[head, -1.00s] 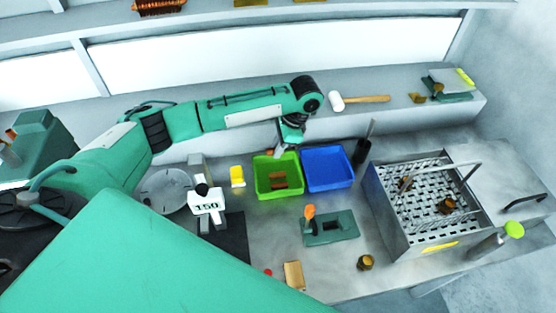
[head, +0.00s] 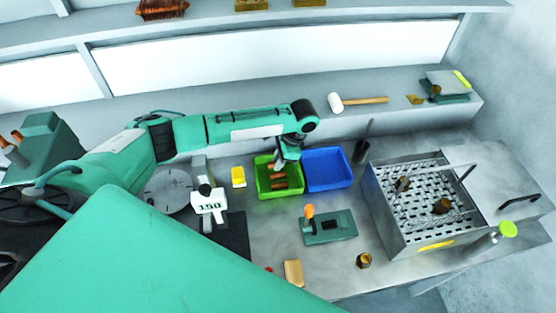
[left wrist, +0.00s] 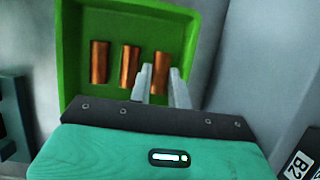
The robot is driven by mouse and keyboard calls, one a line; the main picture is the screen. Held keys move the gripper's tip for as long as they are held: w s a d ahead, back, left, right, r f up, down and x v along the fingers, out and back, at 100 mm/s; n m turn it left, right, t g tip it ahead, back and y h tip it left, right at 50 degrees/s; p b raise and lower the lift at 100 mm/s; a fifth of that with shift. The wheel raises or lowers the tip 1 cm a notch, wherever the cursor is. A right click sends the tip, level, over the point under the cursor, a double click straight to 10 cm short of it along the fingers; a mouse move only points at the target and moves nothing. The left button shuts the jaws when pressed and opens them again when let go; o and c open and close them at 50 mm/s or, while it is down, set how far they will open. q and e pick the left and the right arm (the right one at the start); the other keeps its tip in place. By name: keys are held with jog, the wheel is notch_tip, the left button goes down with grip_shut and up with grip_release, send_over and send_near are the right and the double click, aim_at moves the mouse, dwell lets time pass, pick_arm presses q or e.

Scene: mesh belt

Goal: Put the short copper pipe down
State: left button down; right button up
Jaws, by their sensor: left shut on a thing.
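A short copper pipe (left wrist: 161,73) is between the fingertips of my left gripper (left wrist: 160,78), which is shut on it. This gripper (head: 284,163) is low over the green bin (head: 262,192) in the head view. The same green bin (left wrist: 73,45) fills the upper part of the left wrist view. Two more copper pipes, one at the left (left wrist: 99,62) and one in the middle (left wrist: 130,67), lie side by side in the bin, apart from the held one. I cannot tell whether the held pipe touches the bin floor. My right gripper is not in view.
A blue bin (head: 328,171) stands right beside the green one. A yellow container (head: 238,177) is to the left, near a grey device marked 150 (head: 208,203). A green fixture (head: 330,228) and a mesh basket (head: 400,225) stand further right. Clear bench lies in front of the green bin.

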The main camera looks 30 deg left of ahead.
pick_arm(q)
jog(key=shift+s+d+f, duration=0.1)
jog(key=shift+s+f, duration=0.4)
jog(key=shift+f, duration=0.3)
jog(key=c, duration=1.3)
grip_release()
jog(key=shift+f, duration=0.1)
jog(key=v, duration=0.2)
jog(key=b+v, duration=0.1)
jog(key=v, duration=0.1)
jog(key=w+b+v, duration=0.1)
jog(key=v, duration=0.2)
jog(key=shift+a, duration=0.2)
jog(key=v, duration=0.6)
jog(key=shift+a+r, duration=0.15)
jog(key=shift+r, duration=0.1)
